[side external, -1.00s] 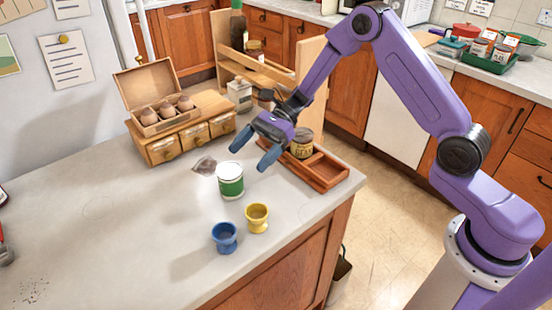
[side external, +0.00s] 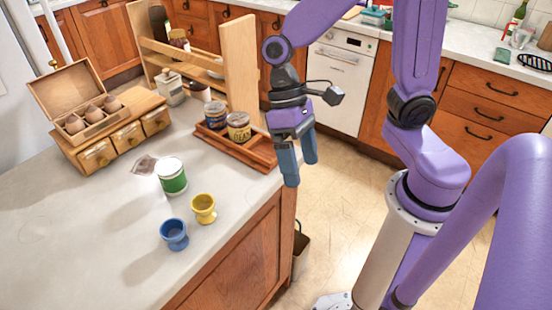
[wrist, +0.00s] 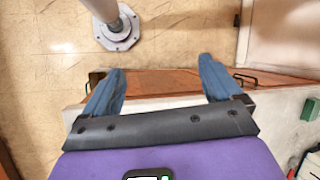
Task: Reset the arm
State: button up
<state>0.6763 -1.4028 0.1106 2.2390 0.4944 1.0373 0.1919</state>
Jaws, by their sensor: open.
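My gripper (side external: 299,170) is open and empty, with its blue fingers pointing down. In the side external view it hangs off the right edge of the counter (side external: 90,235), to the right of the wooden tray. In the wrist view my gripper (wrist: 160,88) has its two fingers wide apart, with nothing between them but the counter's front and the floor beyond.
A wooden tray (side external: 262,160) with two jars stands near the counter's right edge. An egg box (side external: 78,103) sits on small drawers (side external: 128,137).

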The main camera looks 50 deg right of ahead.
jog(key=s+d+r+n+t+h, duration=0.1)
jog(key=s+d+n+t, duration=0.3)
jog(key=s+d+n, duration=0.2)
jog(key=shift+d+r+n+t+h, duration=0.15)
jog(key=shift+d+n+t+h, duration=0.25)
jog(key=shift+d+n, duration=1.1)
